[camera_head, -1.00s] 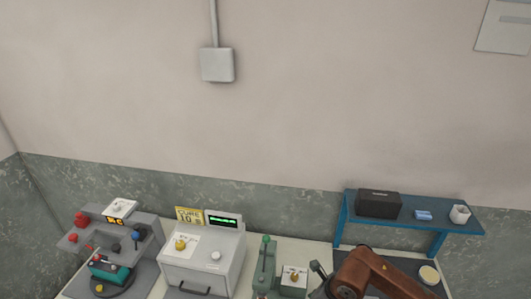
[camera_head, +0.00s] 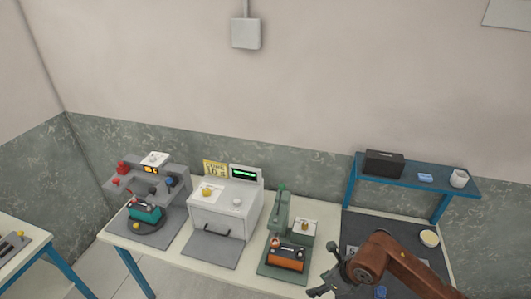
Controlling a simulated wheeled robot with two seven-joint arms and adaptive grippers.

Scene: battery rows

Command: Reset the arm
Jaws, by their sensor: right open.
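My right arm comes in from the lower right in the head view, with brown-orange links. Its dark right gripper (camera_head: 326,270) is open and shows nothing between its fingers. It is over the table's front right part, just right of the green press-like station (camera_head: 281,235), which has an orange and black battery (camera_head: 286,258) at its base. My left gripper is out of view.
A grey tester with a teal battery (camera_head: 145,213) stands at the left of the table. A white oven-like box (camera_head: 224,209) is in the middle. A blue shelf (camera_head: 408,186) holds a black box, a blue item and a white cup. Another table (camera_head: 10,235) is at far left.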

